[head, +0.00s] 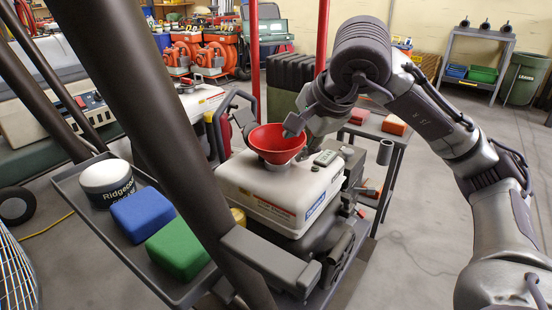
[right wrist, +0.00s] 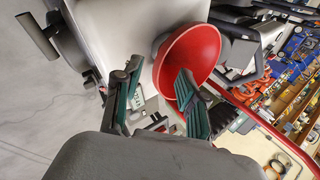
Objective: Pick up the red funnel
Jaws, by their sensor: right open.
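The red funnel (head: 276,142) stands mouth up on the white tank (head: 270,190) of a machine in the head view. My right gripper (head: 295,128) is at the funnel's right rim, coming from the upper right. In the right wrist view, the open fingers of my right gripper (right wrist: 157,88) are spread. One finger overlaps the bowl of the funnel (right wrist: 195,55), and the other is out to the left of its rim. I cannot tell whether a finger touches the funnel. My left gripper is not in view.
A grey tray (head: 130,228) at left holds a white tub (head: 108,182), a blue block (head: 143,214) and a green block (head: 178,248). Thick dark bars cross the left side. A cart with orange boxes (head: 395,125) stands behind. The floor at right is clear.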

